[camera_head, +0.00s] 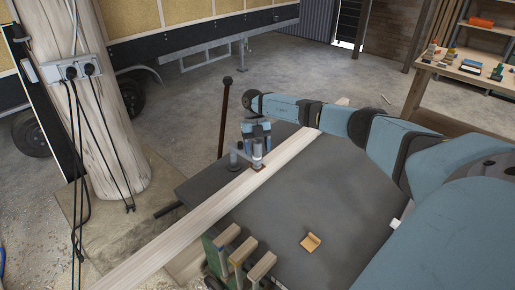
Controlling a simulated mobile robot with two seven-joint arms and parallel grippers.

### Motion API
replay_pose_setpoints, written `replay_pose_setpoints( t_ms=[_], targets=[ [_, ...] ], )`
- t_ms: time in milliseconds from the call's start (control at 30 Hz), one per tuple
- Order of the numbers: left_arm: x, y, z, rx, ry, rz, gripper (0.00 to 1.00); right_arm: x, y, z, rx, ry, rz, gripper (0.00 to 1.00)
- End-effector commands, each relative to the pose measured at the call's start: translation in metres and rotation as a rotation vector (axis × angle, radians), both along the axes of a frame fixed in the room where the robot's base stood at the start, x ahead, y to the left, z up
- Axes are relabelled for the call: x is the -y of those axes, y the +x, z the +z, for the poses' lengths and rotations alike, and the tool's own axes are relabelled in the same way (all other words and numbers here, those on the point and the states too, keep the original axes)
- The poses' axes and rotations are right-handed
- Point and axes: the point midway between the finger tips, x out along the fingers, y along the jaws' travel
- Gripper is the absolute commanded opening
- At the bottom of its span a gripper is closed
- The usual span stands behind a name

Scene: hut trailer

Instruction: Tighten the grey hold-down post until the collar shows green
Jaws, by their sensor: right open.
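The grey hold-down post (257,150) stands upright on a long pale timber beam, near the middle of the view. A small reddish-brown patch (259,167) shows at its foot; I see no green there, and the collar is too small to make out clearly. My right gripper (256,138) points down over the top of the post, with its fingers open. Its fingers appear to be on either side of the post's top; whether they touch it I cannot tell. My left gripper is not in view.
The beam (205,215) lies diagonally across a dark table (325,205). A dark upright lever (224,115) stands left of the post. Wooden blocks (240,252) sit at the table's front left, and a small orange-tan piece (310,242) lies on the clear tabletop.

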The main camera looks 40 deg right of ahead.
Motion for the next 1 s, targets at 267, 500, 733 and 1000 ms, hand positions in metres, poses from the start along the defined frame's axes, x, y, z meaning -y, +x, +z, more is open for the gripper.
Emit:
replay_pose_setpoints(
  t_ms=[267, 500, 733, 1000],
  targets=[
    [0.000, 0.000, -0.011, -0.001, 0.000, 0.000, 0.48, 0.010, 0.018, 0.045, 0.005, 0.000, -0.002, 0.64],
    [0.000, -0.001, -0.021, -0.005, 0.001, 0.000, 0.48, 0.020, 0.035, 0.095, 0.005, 0.000, -0.001, 0.64],
    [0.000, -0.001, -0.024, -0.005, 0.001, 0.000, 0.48, 0.025, 0.043, 0.120, 0.001, 0.000, -0.001, 0.64],
    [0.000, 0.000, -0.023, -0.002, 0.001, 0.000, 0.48, 0.026, 0.045, 0.125, 0.000, 0.000, -0.001, 0.64]
  ],
)
